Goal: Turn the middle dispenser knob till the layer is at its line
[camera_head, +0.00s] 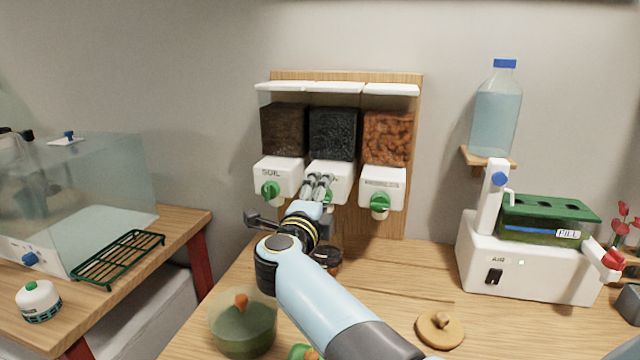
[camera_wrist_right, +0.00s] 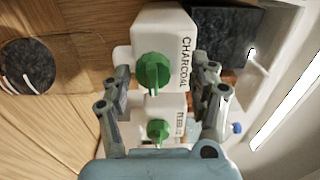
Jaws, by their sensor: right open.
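The dispenser rack hangs on the wall with three bins. The middle bin (camera_head: 333,130) holds black charcoal, and its white housing reads CHARCOAL in the right wrist view (camera_wrist_right: 160,30). Its green knob (camera_wrist_right: 152,72) faces the gripper, between the two fingers with gaps at both sides. In the head view the knob (camera_head: 328,198) is partly hidden by the gripper. My right gripper (camera_head: 318,183) is open in front of the middle housing; its fingers also show in the wrist view (camera_wrist_right: 165,68). A dark vessel (camera_head: 330,262) stands below, partly hidden by my arm; I cannot make out its line.
Soil knob (camera_head: 270,190) and pebble knob (camera_head: 379,203) flank the middle one closely. A green-filled glass jar (camera_head: 243,330) and a cork lid (camera_head: 440,330) are on the table. A white machine (camera_head: 530,262) stands right, below a water bottle (camera_head: 497,115). A glass tank (camera_head: 80,190) is left.

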